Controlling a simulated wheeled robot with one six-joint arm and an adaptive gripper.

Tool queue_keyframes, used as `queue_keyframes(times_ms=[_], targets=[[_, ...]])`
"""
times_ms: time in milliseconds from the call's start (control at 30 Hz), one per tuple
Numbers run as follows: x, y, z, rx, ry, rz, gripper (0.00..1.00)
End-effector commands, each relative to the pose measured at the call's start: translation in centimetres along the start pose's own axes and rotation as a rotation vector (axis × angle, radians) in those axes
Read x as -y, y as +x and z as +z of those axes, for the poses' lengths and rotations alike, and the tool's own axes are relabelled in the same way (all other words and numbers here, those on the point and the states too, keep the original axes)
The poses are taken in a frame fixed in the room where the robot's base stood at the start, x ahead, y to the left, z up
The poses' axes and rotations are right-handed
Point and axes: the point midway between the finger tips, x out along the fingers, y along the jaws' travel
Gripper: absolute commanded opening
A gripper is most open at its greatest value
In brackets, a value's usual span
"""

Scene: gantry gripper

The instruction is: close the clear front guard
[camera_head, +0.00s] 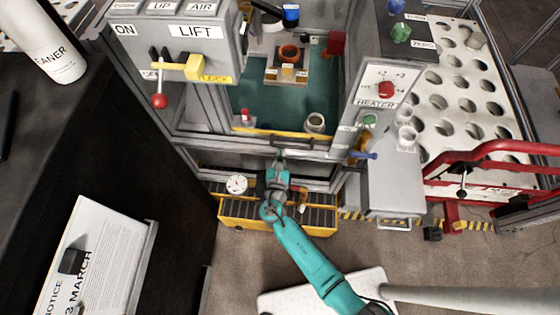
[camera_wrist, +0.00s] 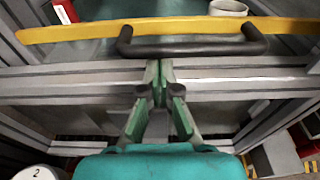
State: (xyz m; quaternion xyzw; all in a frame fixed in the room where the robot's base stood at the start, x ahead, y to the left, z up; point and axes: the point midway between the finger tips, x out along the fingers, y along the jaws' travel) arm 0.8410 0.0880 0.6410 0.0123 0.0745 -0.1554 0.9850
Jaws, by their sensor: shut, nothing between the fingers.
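The clear front guard shows mainly by its yellow edge strip (camera_head: 270,134) and dark bar handle (camera_head: 284,147) at the front of the enclosure. The clear pane itself is hard to make out. In the wrist view the yellow strip (camera_wrist: 80,33) crosses the top, with the handle (camera_wrist: 190,47) just below it. The strip lies near the grey front rail (camera_wrist: 60,85); I cannot tell whether a gap remains between them. My gripper (camera_head: 280,157) is shut and empty, just below the handle. Its fingertips (camera_wrist: 159,82) show in front of the rail, apparently not gripping the handle.
Inside the enclosure are a green floor (camera_head: 255,100), an orange ring (camera_head: 289,53) on a block and a pale cup (camera_head: 315,122). The lift panel (camera_head: 190,40) stands left, the heater panel (camera_head: 383,85) right. A yellow-edged roller tray (camera_head: 235,215) lies below, near my arm.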

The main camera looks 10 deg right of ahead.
Motion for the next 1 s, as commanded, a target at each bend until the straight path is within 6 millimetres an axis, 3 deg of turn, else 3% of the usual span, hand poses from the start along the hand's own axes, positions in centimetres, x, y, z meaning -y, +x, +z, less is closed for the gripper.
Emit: queue_keyframes(times_ms=[467, 667, 867, 1000], targets=[[0.0, 0.5, 0.1, 0.0, 0.001, 0.0, 0.0], [0.0, 0.2, 1.4, 0.002, 0.003, 0.0, 0.0], [0.0, -0.4, 5.6, 0.005, 0.006, 0.0, 0.0], [0.0, -1.1, 9.9, 0.006, 0.008, 0.001, 0.0]])
